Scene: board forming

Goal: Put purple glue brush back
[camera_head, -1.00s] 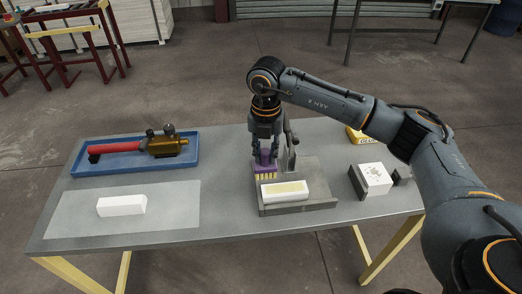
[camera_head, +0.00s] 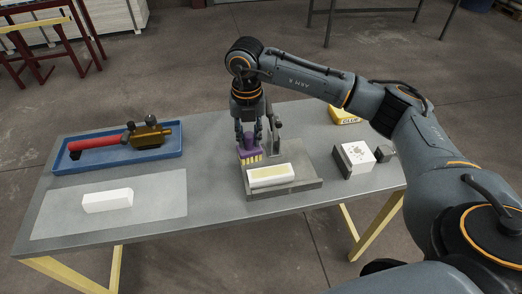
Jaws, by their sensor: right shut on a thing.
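The purple glue brush (camera_head: 249,151) has a purple body and yellowish bristles pointing down. It is at the back left of a grey metal holder (camera_head: 312,184) on the table. My right gripper (camera_head: 248,139) points down from above and is shut on the brush. Its fingers hide the brush's upper part. I cannot tell whether the bristles touch the holder. A white block with a yellowish top (camera_head: 270,176) lies in the holder, just in front of the brush. My left gripper is not in view.
A blue tray (camera_head: 70,167) with a red and brass tool (camera_head: 135,137) stands at the back left. A white block (camera_head: 108,201) lies on a light mat (camera_head: 160,205). A white stamp-like block (camera_head: 355,160) and a yellow glue box (camera_head: 344,116) are at the right.

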